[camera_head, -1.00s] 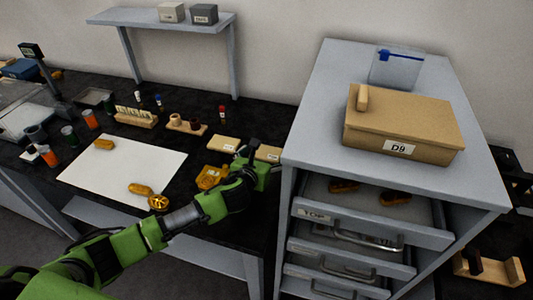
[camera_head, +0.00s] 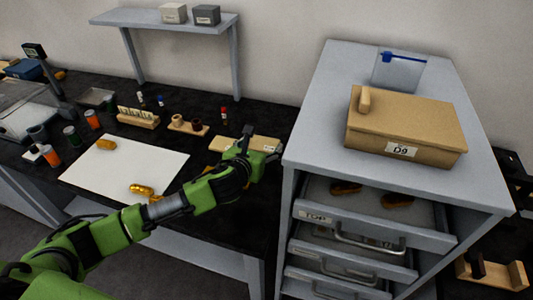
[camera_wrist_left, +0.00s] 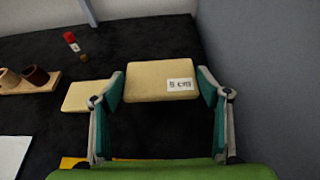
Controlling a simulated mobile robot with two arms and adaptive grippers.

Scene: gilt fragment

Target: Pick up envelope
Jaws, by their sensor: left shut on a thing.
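A tan, flat envelope (camera_wrist_left: 160,80) with a white label, which seems to read "5 cm", sits between the two fingers of my left gripper (camera_wrist_left: 162,86) in the left wrist view. The gripper is shut on its two side edges. In the head view my left gripper (camera_head: 263,143) is at the bench's right end, beside the drawer cabinet, with the envelope (camera_head: 266,141) partly hidden by the fingers. A second tan envelope (camera_head: 222,143) lies just left of it on the black bench; it also shows in the left wrist view (camera_wrist_left: 88,96). My right gripper is out of view.
The grey drawer cabinet (camera_head: 325,150) stands close on the right, its top drawer partly open with brown items inside. A tan box (camera_head: 405,125) labelled D9 sits on top. A wooden holder (camera_head: 188,126), red-capped vial (camera_head: 224,113) and white sheet (camera_head: 125,170) are to the left.

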